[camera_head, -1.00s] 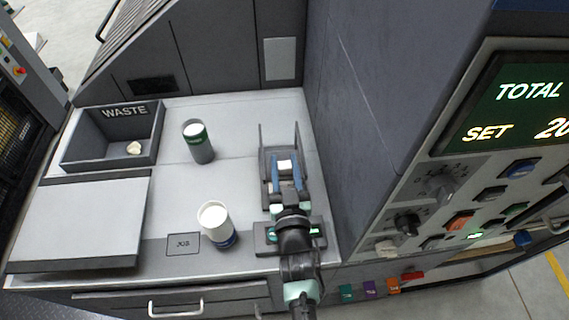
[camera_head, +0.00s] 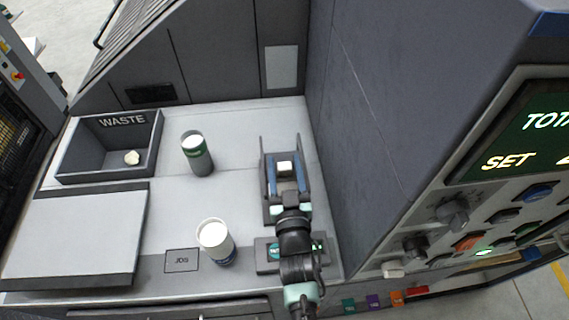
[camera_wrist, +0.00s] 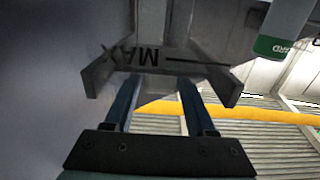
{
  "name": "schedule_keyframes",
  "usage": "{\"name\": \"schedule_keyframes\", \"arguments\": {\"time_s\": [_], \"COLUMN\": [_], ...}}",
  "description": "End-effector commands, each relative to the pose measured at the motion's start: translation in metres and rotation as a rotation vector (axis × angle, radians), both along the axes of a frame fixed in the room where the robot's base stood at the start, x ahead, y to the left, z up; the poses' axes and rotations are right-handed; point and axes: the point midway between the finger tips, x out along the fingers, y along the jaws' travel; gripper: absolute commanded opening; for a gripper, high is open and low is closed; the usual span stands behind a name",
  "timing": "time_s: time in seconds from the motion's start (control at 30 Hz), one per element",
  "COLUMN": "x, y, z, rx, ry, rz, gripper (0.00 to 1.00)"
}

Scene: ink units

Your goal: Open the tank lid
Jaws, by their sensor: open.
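My gripper (camera_head: 286,170) is over the right side of the counter, its two blue fingers apart. It also shows in the wrist view (camera_wrist: 157,85), where nothing is clearly gripped. A grey frame (camera_wrist: 220,82) with two side walls lies just beyond the fingertips; its dark walls (camera_head: 264,150) stand on both sides of the fingers in the head view. A small pale block (camera_head: 285,167) shows between the fingers; I cannot tell whether they touch it. A surface marked MAX (camera_wrist: 143,56) with a line is behind the frame. I cannot tell surely which part is the tank lid.
A WASTE bin (camera_head: 108,170) holds a pale lump. A green-banded canister (camera_head: 197,155) and a blue-banded white one (camera_head: 215,242) stand left of my arm. A flat grey panel (camera_head: 75,238) lies at far left. A tall dark cabinet wall (camera_head: 365,130) rises close on the right.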

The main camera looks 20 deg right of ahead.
Motion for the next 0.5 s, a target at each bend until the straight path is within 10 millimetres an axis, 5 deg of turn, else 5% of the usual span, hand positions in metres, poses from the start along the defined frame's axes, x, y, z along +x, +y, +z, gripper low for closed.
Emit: {"name": "schedule_keyframes", "arguments": {"time_s": [0.5], "x": [-0.0086], "y": [0.0017], "z": [-0.0011], "rx": [-0.002], "ry": [-0.001], "rz": [-0.001], "gripper": [0.70]}}
